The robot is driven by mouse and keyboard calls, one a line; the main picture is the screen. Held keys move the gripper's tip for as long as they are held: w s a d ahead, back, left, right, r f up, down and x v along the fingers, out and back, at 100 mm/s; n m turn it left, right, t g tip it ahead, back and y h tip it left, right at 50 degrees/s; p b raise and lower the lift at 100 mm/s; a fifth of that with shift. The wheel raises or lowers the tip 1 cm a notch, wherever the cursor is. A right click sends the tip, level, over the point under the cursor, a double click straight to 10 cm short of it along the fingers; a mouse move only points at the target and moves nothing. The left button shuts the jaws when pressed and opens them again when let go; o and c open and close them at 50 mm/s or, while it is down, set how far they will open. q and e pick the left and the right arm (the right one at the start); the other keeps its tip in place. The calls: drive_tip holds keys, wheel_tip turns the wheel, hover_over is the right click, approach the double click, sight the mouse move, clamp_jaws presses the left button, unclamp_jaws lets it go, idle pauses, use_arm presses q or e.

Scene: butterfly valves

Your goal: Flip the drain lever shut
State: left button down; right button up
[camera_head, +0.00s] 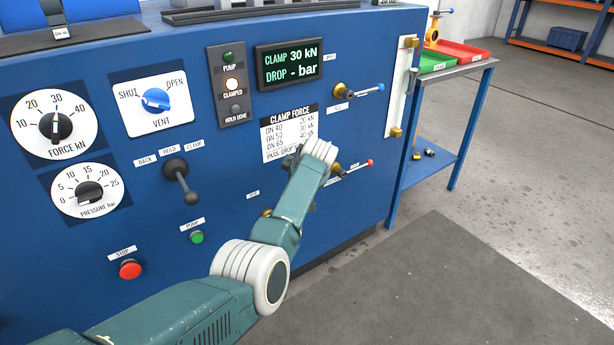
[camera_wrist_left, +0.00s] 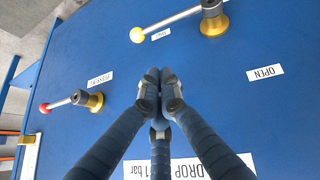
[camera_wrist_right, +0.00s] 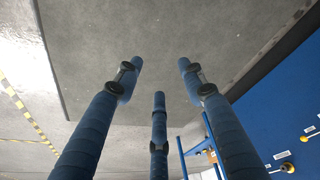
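I cannot read which lever is marked drain. In the head view my left arm covers most of this lever. My right gripper (camera_wrist_right: 160,80) is spread open and empty above the grey floor.
A red-ball lever (camera_head: 352,168) and a blue-ball lever (camera_head: 362,91) sit on the panel's right side. The display (camera_head: 290,62) reads CLAMP 30 kN, DROP - bar. A blue-framed table (camera_head: 455,75) with green and red trays stands right. The floor in front is clear.

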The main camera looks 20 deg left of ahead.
use_arm(q)
drive_tip(key=shift+w+d+p+v, duration=0.1)
drive_tip(key=shift+d+p+v, duration=0.1)
drive_tip(key=shift+v, duration=0.7)
drive_tip(key=shift+w+d+p+v, duration=0.1)
drive_tip(key=shift+w+p+v, duration=0.1)
drive_tip(key=shift+v, duration=0.75)
drive_tip(key=shift+w+d+p+v, duration=0.1)
drive_tip(key=shift+p+v, duration=0.1)
drive_tip(key=shift+v, duration=0.7)
use_arm(e)
drive_tip(key=shift+x, duration=2.8)
use_arm(q)
drive_tip(key=shift+r, duration=0.1)
use_arm(e)
drive_tip(key=shift+s+a, duration=0.1)
drive_tip(key=shift+s, duration=0.05)
